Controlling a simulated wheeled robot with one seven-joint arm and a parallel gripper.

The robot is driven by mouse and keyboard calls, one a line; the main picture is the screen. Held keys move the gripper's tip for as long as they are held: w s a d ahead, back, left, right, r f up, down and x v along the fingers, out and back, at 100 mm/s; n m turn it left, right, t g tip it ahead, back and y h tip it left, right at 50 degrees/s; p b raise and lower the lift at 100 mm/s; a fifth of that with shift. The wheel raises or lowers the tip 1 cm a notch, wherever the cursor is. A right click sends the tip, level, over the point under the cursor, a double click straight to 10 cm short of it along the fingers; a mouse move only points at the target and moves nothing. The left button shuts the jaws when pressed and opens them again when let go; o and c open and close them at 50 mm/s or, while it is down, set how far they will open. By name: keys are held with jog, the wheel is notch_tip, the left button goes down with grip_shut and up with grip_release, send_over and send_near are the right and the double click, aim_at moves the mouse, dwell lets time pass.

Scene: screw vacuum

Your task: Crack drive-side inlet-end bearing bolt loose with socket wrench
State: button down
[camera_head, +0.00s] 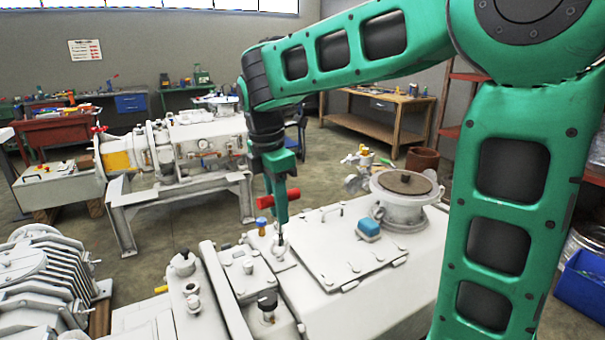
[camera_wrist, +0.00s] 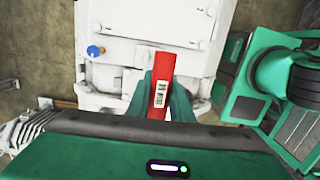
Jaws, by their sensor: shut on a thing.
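My gripper (camera_head: 280,212) points down over the near end of a large white machine (camera_head: 330,300). It is shut on a red tool (camera_head: 265,202) that sticks out on both sides of the fingers. In the wrist view the red tool (camera_wrist: 162,66) lies between the two green fingers and carries a white label. I take it to be the socket wrench; its socket end cannot be made out. A small dark fitting (camera_head: 280,240) shows just below the fingertips. I cannot tell whether the tool touches it. The bearing bolt cannot be singled out.
A blue-capped fitting (camera_head: 261,226) stands close left of my gripper, also visible in the wrist view (camera_wrist: 95,51). Several knobs stand in front. A second machine (camera_head: 185,145) sits behind left.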

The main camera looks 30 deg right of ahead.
jog(key=shift+s+a+f, duration=0.35)
jog(key=shift+a, duration=0.25)
jog(key=shift+s+a+f, duration=0.35)
jog(key=shift+a, duration=0.25)
jog(key=shift+s+a+f, duration=0.35)
jog(key=shift+a, duration=0.25)
jog(key=shift+f, duration=0.1)
jog(key=shift+f, duration=2.65)
jog(key=shift+f, duration=0.6)
jog(key=shift+n+t, duration=0.4)
jog(key=shift+n, duration=2.7)
jog(key=shift+n+y, duration=0.4)
jog(key=shift+n, duration=2.9)
